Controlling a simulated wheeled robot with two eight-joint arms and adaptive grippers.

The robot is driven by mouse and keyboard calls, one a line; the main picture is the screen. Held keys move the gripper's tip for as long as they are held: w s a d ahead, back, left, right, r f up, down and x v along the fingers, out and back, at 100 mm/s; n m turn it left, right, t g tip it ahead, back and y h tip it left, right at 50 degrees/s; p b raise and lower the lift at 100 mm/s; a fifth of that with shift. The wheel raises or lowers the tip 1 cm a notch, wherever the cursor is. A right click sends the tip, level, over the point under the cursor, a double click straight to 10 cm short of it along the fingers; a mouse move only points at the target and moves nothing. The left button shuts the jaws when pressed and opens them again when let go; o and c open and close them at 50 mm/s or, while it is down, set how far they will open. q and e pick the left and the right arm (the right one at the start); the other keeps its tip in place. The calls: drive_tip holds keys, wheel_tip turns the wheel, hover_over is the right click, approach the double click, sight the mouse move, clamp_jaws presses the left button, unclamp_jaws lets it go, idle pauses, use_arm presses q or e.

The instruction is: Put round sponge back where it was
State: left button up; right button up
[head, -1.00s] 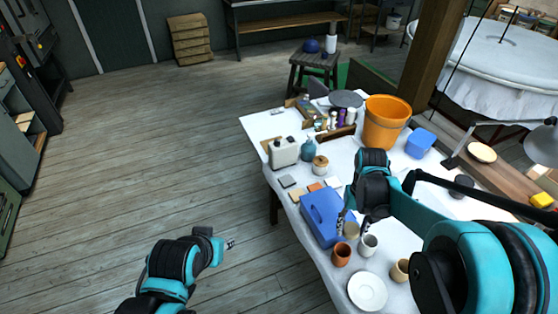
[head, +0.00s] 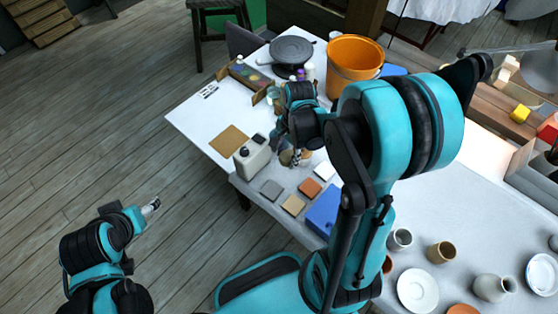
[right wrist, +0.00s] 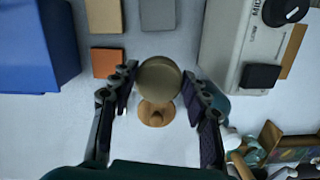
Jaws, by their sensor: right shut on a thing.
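My right gripper (head: 294,160) is over the far part of the white table. In the right wrist view its fingers (right wrist: 160,85) are shut on the round sponge (right wrist: 159,79), a dull tan disc seen end-on. The gripper hides much of it in the head view.
Grey (head: 271,190), orange (head: 310,187) and tan (head: 293,205) tiles lie nearby, beside a blue box (head: 322,210). An orange bucket (head: 353,68) stands behind. Cups and plates (head: 417,290) occupy the near right.

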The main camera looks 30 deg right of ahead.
sight(286, 176)
drive_tip(key=shift+m, duration=0.3)
wheel_tip(286, 176, down, 10)
drive_tip(key=b, duration=0.4)
drive_tip(key=shift+r, duration=0.2)
drive_tip(key=shift+d+f, duration=0.1)
drive_tip(key=shift+f, duration=0.2)
drive_tip(key=shift+r, duration=0.1)
drive_tip(key=shift+s, duration=0.1)
drive_tip(key=shift+b, duration=0.3)
drive_tip(key=o, duration=1)
